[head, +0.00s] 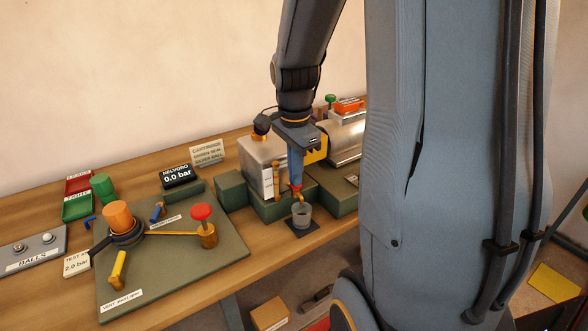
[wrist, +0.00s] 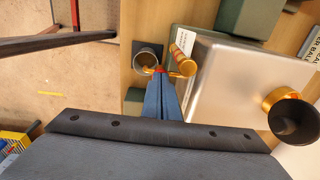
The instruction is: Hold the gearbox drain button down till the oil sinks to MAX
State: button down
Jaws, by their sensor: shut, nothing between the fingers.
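The silver gearbox (head: 256,158) stands on a green base at the back of the bench, and its bare metal top fills the right of the wrist view (wrist: 235,85). A thin brass-ended sight gauge (head: 276,180) stands on its front; the oil level and MAX mark are too small to read. My gripper (head: 296,184) is shut and empty, pointing down at the small red drain button (wrist: 160,69). The fingertips seem to touch the button, mostly covering it; I cannot tell how far it is pressed. A grey cup (head: 302,213) stands under the brass spout (head: 299,197).
A black-topped brass filler (head: 261,129) rises from the gearbox. A steel cylinder (head: 345,142) stands to the right. To the left, a green plate (head: 200,260) carries an orange knob (head: 118,216) and a red knob (head: 201,212). Bare wood lies at the bench front.

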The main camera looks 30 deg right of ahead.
notch_tip(320, 180, up, 5)
jog(key=p, duration=0.3)
jog(key=shift+s+a+f+p, duration=0.1)
jog(key=shift+s+f+p, duration=0.05)
jog(key=shift+p, duration=0.2)
notch_tip(320, 180, up, 9)
jog(key=b, duration=0.2)
jog(key=shift+s+a+b, duration=0.15)
jog(key=shift+b, duration=0.15)
dwell(0.5)
jog(key=s+a+f+n, duration=0.3)
jog(key=a+f+n, duration=0.3)
jog(key=f+n, duration=0.2)
jog(key=s+a+f+n+t, duration=0.1)
jog(key=s+a+f+n, duration=0.3)
jog(key=a+f+n, duration=0.2)
jog(key=f+n, duration=0.2)
jog(key=n, duration=0.1)
jog(key=shift+a+n+b, duration=0.3)
jog(key=shift+b, duration=0.1)
jog(key=shift+s, duration=0.2)
